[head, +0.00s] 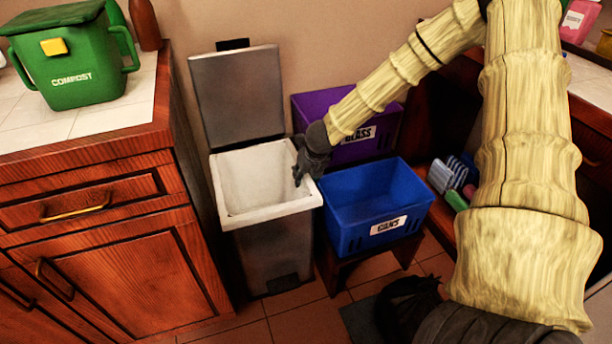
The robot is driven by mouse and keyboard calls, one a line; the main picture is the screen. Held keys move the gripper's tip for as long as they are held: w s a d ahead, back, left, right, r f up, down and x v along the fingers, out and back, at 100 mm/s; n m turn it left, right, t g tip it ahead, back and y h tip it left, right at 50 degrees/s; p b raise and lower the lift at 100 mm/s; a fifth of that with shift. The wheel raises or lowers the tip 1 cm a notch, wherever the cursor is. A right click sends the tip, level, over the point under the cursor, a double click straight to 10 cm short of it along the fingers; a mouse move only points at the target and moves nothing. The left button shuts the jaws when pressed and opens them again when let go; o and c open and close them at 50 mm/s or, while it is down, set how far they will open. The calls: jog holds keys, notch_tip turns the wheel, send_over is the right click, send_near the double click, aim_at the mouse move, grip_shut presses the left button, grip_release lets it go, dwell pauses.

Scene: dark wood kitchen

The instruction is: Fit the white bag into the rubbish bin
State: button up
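The rubbish bin (265,255) is a grey pedal bin standing on the floor, with its lid (239,98) tilted up and open against the wall. The white bag (250,180) lines the inside of the bin, and its edge is folded over the rim all round as far as I can see. My gripper (299,181) is at the right side of the bin's rim, at the bag's edge. It is small and dark in this view, and I cannot tell whether its fingers are open, shut or touching the bag.
A blue crate marked CANS (375,222) stands just right of the bin, with a purple crate marked GLASS (376,142) behind it. A wooden cabinet (110,255) is close on the left, bearing a green compost bin (73,78). A dark bag (405,305) lies on the floor in front.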

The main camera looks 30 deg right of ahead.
jog(key=shift+r+p, duration=0.3)
jog(key=shift+r, duration=0.25)
jog(key=p+v, duration=0.3)
jog(key=v, duration=0.8)
jog(key=shift+s, duration=0.2)
jog(key=shift+r, duration=0.1)
